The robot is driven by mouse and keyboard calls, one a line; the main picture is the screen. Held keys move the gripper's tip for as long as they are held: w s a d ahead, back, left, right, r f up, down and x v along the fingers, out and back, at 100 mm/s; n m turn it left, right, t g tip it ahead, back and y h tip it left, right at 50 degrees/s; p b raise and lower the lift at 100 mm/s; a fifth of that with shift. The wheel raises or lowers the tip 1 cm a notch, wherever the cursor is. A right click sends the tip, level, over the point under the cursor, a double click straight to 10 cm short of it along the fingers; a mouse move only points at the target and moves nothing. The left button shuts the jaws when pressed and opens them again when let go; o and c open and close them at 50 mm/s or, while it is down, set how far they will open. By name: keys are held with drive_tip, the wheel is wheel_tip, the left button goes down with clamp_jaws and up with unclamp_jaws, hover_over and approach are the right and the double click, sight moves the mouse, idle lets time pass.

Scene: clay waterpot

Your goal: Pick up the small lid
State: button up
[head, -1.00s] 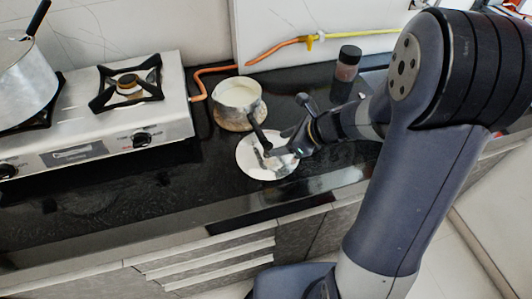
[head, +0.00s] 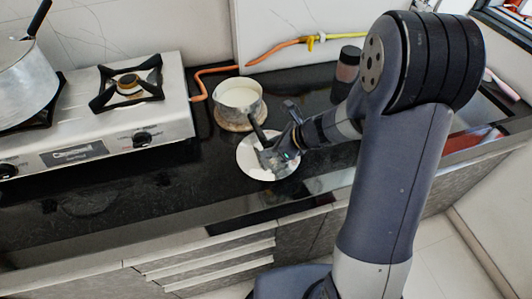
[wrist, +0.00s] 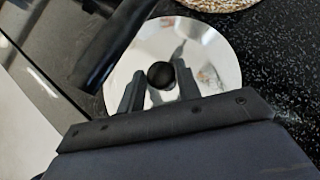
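The small lid (head: 283,170) is a shiny round metal disc lying flat on the black counter, in front of the small pot. In the wrist view the lid (wrist: 208,55) has a round black knob (wrist: 160,75) at its middle. My gripper (head: 270,156) is low over the lid, coming from the right. In the wrist view my gripper (wrist: 160,82) is open, with one finger on each side of the knob. Small gaps seem to show between knob and fingers; contact is hard to judge.
The small pot (head: 238,97) stands on a round mat behind the lid. Its black handle (head: 257,129) reaches out over the lid, close to my gripper. A gas stove (head: 95,125) with a big pot is at left. A dark jar (head: 347,66) stands behind my arm.

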drive_tip(key=c, duration=0.6)
drive_tip(key=shift+r, duration=0.15)
drive_tip(key=shift+c, duration=0.2)
